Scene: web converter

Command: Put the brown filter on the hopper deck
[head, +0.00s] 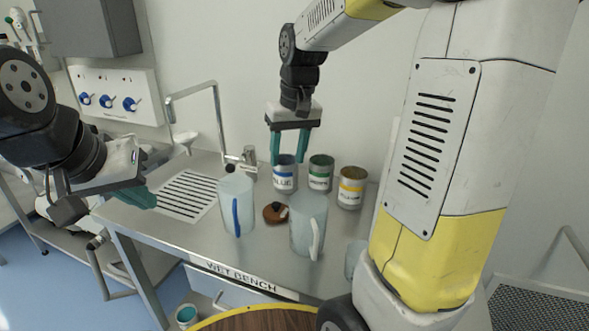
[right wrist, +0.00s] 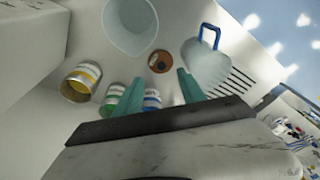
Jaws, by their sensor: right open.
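The brown filter (head: 275,213), a small round brown piece with a dark and pale top, lies on the wet bench (head: 165,225) between two clear pitchers. It also shows in the right wrist view (right wrist: 160,62), just beyond the fingertips. My right gripper (head: 290,161) is open and empty, fingers pointing down, above and behind the filter, near the blue-labelled can. My left gripper (head: 142,198) is over the left front part of the bench, away from the filter; its finger gap is not clear. I cannot identify the hopper deck with certainty.
A blue-handled pitcher (head: 236,206) and a white-handled pitcher (head: 308,226) flank the filter. Blue (head: 284,180), green (head: 320,173) and yellow (head: 351,188) labelled cans stand behind. A tap (head: 249,158) stands at the back. A round wooden top with yellow rim (head: 260,322) is in front.

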